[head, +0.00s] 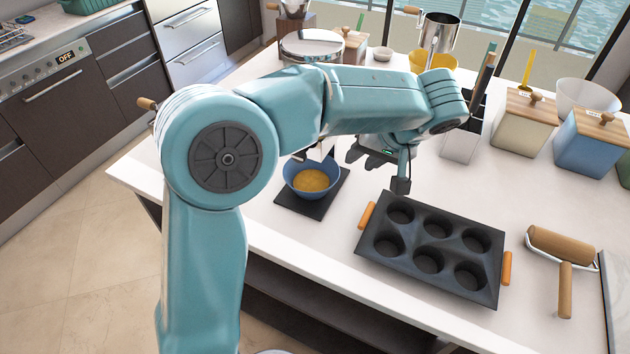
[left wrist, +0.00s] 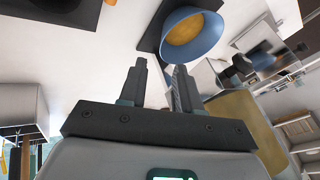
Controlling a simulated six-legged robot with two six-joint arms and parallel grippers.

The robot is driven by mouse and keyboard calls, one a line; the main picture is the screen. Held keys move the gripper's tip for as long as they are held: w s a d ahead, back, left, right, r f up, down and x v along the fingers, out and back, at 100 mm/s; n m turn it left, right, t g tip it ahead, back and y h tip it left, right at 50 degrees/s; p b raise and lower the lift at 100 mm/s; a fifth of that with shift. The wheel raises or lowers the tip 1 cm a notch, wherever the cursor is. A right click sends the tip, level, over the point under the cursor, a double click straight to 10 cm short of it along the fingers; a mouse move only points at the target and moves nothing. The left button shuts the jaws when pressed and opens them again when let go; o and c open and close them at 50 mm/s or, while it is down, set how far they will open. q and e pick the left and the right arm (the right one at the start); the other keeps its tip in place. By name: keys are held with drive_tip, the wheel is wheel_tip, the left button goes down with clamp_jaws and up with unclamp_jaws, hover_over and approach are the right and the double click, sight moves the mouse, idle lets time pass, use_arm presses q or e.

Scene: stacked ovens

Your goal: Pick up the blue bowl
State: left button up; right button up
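The blue bowl (head: 311,195) holds something yellow and sits upright on a dark square pad (head: 325,205) near the front edge of the white counter. In the left wrist view the bowl (left wrist: 200,48) lies beyond the fingertips, slightly right of centre. My left gripper (head: 364,157) is to the right of the bowl, with its dark fingers apart and nothing between them. The left wrist view shows both fingers of this gripper (left wrist: 160,66) spread, not touching the bowl. My left arm covers part of the counter behind the bowl. My right gripper is not in view.
A dark muffin tin (head: 433,222) with orange handles lies right of the bowl. A rolling pin (head: 563,246) lies at far right. Canisters (head: 525,122) and a utensil holder (head: 460,148) stand behind. The counter between bowl and muffin tin is clear.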

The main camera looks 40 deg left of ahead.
use_arm(q)
drive_tip(key=p+x, duration=0.1)
drive_tip(key=x, duration=1)
drive_tip(key=shift+s+a+r, duration=0.1)
drive_tip(key=shift+s+a, duration=0.05)
drive_tip(key=shift+a, duration=0.05)
drive_tip(key=shift+s, duration=0.1)
drive_tip(key=shift+c, duration=0.4)
clamp_jaws()
